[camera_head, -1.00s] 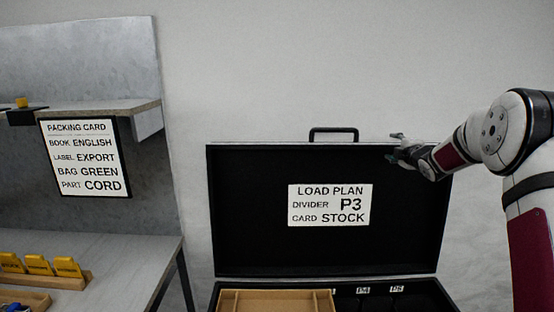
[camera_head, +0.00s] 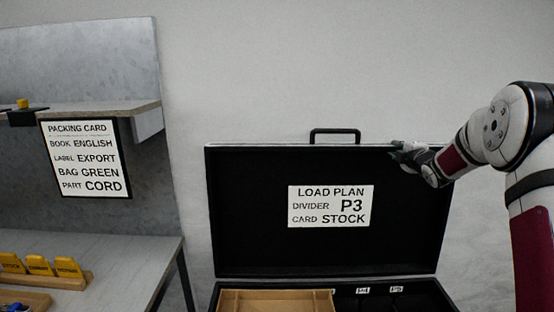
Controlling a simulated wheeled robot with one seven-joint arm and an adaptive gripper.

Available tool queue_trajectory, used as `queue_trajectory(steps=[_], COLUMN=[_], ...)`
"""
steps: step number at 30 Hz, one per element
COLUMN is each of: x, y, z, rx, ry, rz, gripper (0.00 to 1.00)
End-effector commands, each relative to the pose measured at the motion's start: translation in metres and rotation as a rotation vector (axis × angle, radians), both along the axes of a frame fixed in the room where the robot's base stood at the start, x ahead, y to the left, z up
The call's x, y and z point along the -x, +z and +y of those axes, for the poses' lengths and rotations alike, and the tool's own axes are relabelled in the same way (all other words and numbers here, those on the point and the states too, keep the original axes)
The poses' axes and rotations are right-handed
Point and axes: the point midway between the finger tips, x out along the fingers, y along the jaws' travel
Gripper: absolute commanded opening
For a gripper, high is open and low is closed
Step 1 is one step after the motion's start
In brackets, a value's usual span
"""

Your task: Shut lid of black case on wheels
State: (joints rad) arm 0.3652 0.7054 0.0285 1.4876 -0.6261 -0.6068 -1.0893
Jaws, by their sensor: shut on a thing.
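The black case (camera_head: 425,302) stands low at the bottom of the picture, only its upper part in view; its wheels are out of view. Its lid (camera_head: 245,240) stands open and upright at the back, with a black handle (camera_head: 334,131) on its top edge and a white load plan card (camera_head: 330,206) on its inner face. My gripper (camera_head: 397,150) is at the lid's top edge, right of the handle. It is shut on the lid's edge, though the fingers look small and partly hidden.
A tan divider tray (camera_head: 262,302) sits in the case at left, with small labelled slots beside it. At left is a grey bench (camera_head: 130,262) with yellow cards (camera_head: 40,265) and a shelf (camera_head: 95,106) bearing a packing card (camera_head: 86,158). Plain wall stands behind the lid.

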Motion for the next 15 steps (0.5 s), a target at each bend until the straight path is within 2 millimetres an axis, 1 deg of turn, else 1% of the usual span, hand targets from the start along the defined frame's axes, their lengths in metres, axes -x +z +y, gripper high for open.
queue_trajectory(steps=[1,9,15], x=[0.006,0.030,0.043], y=[-0.002,0.000,0.001], z=[0.001,0.000,0.000], rx=[-0.002,-0.002,-0.001], ry=[0.000,0.000,-0.001], rz=[-0.003,-0.051,-0.078], gripper=[0.00,0.00,0.00])
